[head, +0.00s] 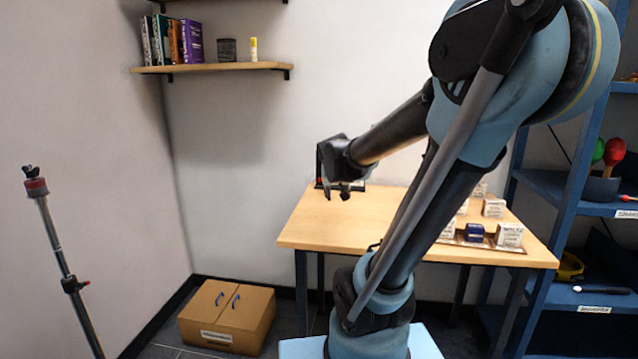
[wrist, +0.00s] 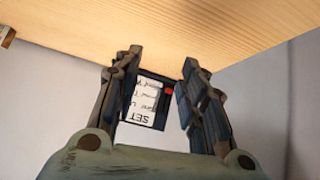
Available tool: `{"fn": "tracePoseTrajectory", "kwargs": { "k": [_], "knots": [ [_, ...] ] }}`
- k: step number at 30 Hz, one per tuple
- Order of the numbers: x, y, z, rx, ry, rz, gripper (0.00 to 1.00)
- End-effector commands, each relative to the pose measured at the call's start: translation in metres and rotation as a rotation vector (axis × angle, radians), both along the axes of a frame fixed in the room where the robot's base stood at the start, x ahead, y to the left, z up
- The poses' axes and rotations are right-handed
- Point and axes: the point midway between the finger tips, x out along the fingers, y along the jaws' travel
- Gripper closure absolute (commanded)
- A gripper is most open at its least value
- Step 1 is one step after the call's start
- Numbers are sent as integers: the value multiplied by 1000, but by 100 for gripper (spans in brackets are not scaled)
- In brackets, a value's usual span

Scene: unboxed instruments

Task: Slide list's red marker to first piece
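The list (wrist: 146,103) is a small white card in a dark frame, upside down in the wrist view, with "SET" as its heading and handwritten lines too small to read surely. Its red marker (wrist: 169,91) sits on the frame's side, near the lines farther from the heading. In the head view the list stands at the table's back left, mostly hidden by my gripper, and the red marker (head: 319,183) shows at its left. My gripper (wrist: 161,57) is open and empty. Its fingers appear on either side of the list, with the marker nearer the right finger; contact cannot be told.
The wooden table (head: 350,222) has clear room at its left front. Several labelled white boxes (head: 509,235) and a blue box (head: 474,232) stand at its right. A stand (head: 62,255), a closed floor box (head: 228,315) and blue shelving (head: 560,200) surround it.

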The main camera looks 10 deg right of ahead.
Motion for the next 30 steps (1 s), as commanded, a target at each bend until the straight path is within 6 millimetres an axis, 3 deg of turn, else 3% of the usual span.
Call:
{"fn": "tracePoseTrajectory", "kwargs": {
  "k": [6,15,21,30],
  "knots": [
    [57,9,3,-32,-113,-60,62],
    [124,36,3,-42,-291,-108,62],
    [152,56,0,-33,-379,-113,62],
    [166,63,-3,-25,-419,-115,62]
  ]
}}
